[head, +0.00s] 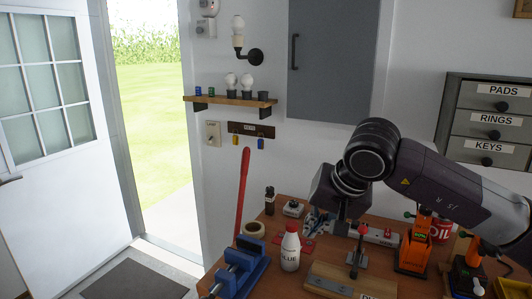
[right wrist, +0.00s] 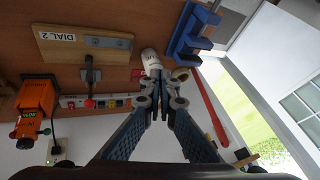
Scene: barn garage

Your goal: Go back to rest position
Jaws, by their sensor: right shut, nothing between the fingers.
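My right arm comes in from the right in the head view and bends down over the workbench (head: 330,250). My right gripper (head: 316,224) hangs low over the back part of the bench, mostly hidden below the wrist. In the right wrist view the right gripper (right wrist: 161,82) has its fingers together, with nothing held between them. A white glue bottle (head: 290,247) stands in front of and left of the gripper; in the wrist view it shows just beyond the fingertips. My left gripper is not in view.
Around the gripper are a blue vise (head: 240,268), tape roll (head: 255,229), red-handled tool (head: 243,185), dial board (head: 345,281) and orange device (head: 412,251). A grey cabinet (head: 331,60) and shelf (head: 235,100) hang behind. The doorway at left is open.

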